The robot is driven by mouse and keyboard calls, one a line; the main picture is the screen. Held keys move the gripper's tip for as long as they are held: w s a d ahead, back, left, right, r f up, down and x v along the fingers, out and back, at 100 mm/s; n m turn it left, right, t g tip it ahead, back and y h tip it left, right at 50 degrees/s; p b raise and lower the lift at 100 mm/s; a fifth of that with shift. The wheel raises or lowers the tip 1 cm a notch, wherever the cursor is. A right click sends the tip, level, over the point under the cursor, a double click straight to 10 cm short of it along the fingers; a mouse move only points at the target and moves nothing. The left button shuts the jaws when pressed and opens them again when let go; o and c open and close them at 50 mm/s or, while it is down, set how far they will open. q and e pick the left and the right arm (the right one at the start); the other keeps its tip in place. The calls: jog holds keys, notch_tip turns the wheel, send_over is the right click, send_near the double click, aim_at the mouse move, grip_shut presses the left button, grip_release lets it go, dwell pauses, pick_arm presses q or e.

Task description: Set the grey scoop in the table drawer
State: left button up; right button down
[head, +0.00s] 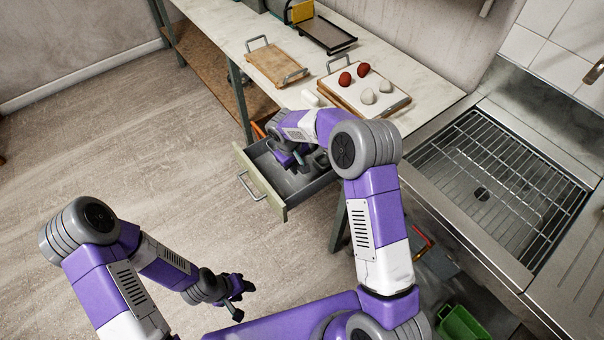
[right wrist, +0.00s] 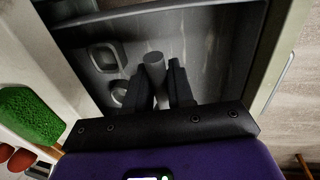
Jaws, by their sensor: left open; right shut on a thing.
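The table drawer (head: 262,188) is pulled open under the worktop, and its grey inside shows in the right wrist view (right wrist: 215,55). My right gripper (head: 296,166) is down in the drawer. In the right wrist view its fingers (right wrist: 160,88) are shut on a grey rounded bar, seemingly the handle of the grey scoop (right wrist: 154,66). The rest of the scoop is hard to make out against the grey drawer, and I cannot tell whether it touches the bottom. My left gripper (head: 240,288) is open and empty over the floor, away from the drawer.
On the worktop are a wooden tray (head: 263,60), a board (head: 335,92) with red and grey balls, and a dark tray (head: 325,32). A sink with a rack (head: 490,180) stands right. A green crate (head: 460,324) is low right. Floor at left is clear.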

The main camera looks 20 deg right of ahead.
notch_tip(320, 180, down, 8)
jog(key=shift+f+b, duration=0.1)
jog(key=shift+b, duration=1)
jog(key=shift+f, duration=0.2)
jog(key=c, duration=1)
grip_release()
jog(key=shift+r, duration=0.1)
jog(key=shift+r, duration=0.25)
jog(key=r+p, duration=0.1)
jog(key=r, duration=0.2)
jog(key=a+r+p, duration=0.1)
jog(key=r, duration=0.3)
jog(key=s+a+r+p, duration=0.1)
jog(key=r, duration=0.3)
jog(key=shift+r, duration=0.25)
